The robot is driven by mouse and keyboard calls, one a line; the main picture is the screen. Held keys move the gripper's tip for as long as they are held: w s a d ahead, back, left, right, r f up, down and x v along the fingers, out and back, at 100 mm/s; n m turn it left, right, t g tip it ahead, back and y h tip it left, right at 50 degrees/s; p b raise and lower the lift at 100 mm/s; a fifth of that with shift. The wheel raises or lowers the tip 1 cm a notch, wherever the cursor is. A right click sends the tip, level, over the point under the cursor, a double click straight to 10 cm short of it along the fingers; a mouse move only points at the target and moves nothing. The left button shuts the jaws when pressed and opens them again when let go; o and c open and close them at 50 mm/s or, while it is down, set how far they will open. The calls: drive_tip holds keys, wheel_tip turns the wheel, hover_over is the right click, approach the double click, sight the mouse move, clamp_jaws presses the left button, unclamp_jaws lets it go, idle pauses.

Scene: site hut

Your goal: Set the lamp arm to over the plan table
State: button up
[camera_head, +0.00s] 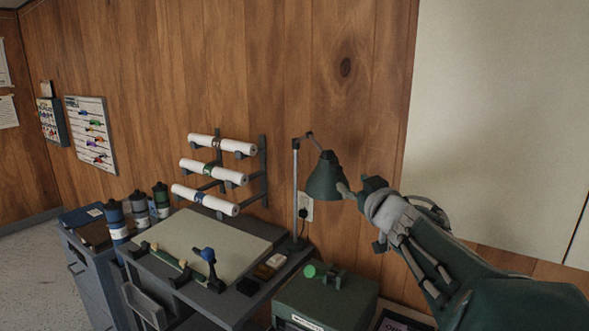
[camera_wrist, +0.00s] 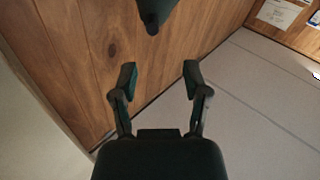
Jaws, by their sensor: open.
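The lamp has a dark green shade (camera_head: 325,180) on a short arm from a thin grey post (camera_head: 296,190). The post stands at the back right corner of the plan table (camera_head: 170,232), which has a pale tilted board. The lamp arm points right, so the shade hangs right of the table, above a green box. My gripper (camera_head: 347,190) is just right of the shade in the head view. In the wrist view my gripper (camera_wrist: 160,75) is open, with nothing between its fingers. A dark piece, probably the lamp shade (camera_wrist: 157,10), shows ahead, beyond the fingertips.
The green box (camera_head: 325,297) stands right of the table. Several white paper rolls (camera_head: 212,172) sit on a wall rack behind it. Dark bottles (camera_head: 138,208) stand at the table's left. A blue-knobbed clamp (camera_head: 208,257) stands at the board's front edge. The wooden wall is close behind the lamp.

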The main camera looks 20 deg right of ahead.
sight(341, 171)
drive_tip(key=w, duration=0.3)
drive_tip(key=w+d, duration=0.1)
drive_tip(key=w, duration=0.5)
drive_tip(key=shift+w+d+f, duration=0.15)
drive_tip(key=shift+w+d, duration=0.05)
drive_tip(key=shift+d, duration=0.15)
drive_tip(key=shift+w+a, duration=0.3)
drive_tip(key=shift+a, duration=0.15)
drive_tip(key=shift+d, duration=0.3)
clamp_jaws()
